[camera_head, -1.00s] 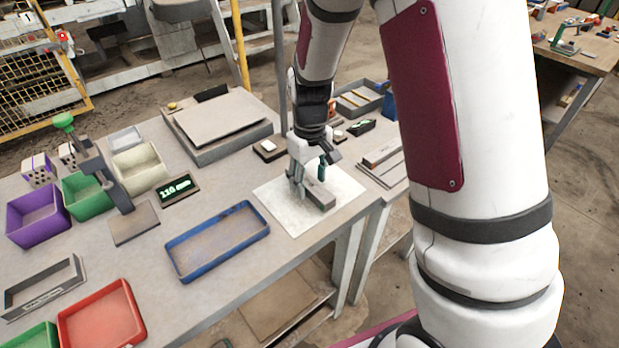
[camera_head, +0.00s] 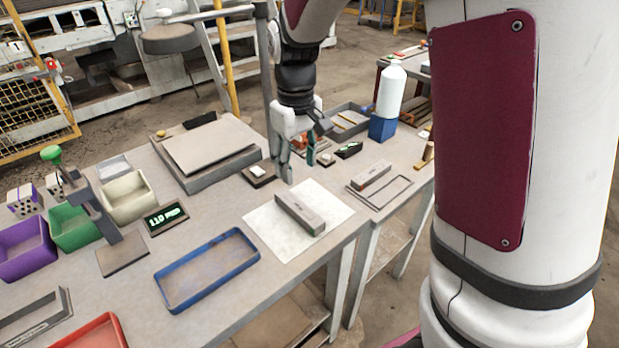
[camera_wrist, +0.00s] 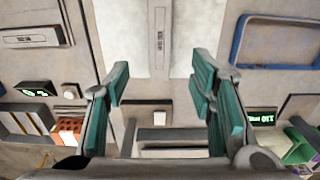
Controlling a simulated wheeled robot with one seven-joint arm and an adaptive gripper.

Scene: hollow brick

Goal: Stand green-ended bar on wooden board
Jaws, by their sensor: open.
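A grey bar (camera_head: 300,214) lies flat on a pale square board (camera_head: 268,232) near the table's front edge. The bar also shows in the wrist view (camera_wrist: 160,36), lengthwise between the fingertips in the picture, on the pale board (camera_wrist: 122,30). A second grey bar (camera_head: 372,173) lies in a thin frame to the right; it also shows in the wrist view (camera_wrist: 30,37). I cannot clearly tell a green end on either bar. My gripper (camera_head: 298,168) is open and empty, above the table behind the first bar; its teal-padded fingers (camera_wrist: 160,80) stand wide apart.
A blue tray (camera_head: 207,268) lies left of the board. A flat grey platform (camera_head: 205,160) stands behind. A white bottle (camera_head: 392,88) stands in a blue holder (camera_head: 382,128) at the right. A small display (camera_head: 166,218) and colored bins are at the left.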

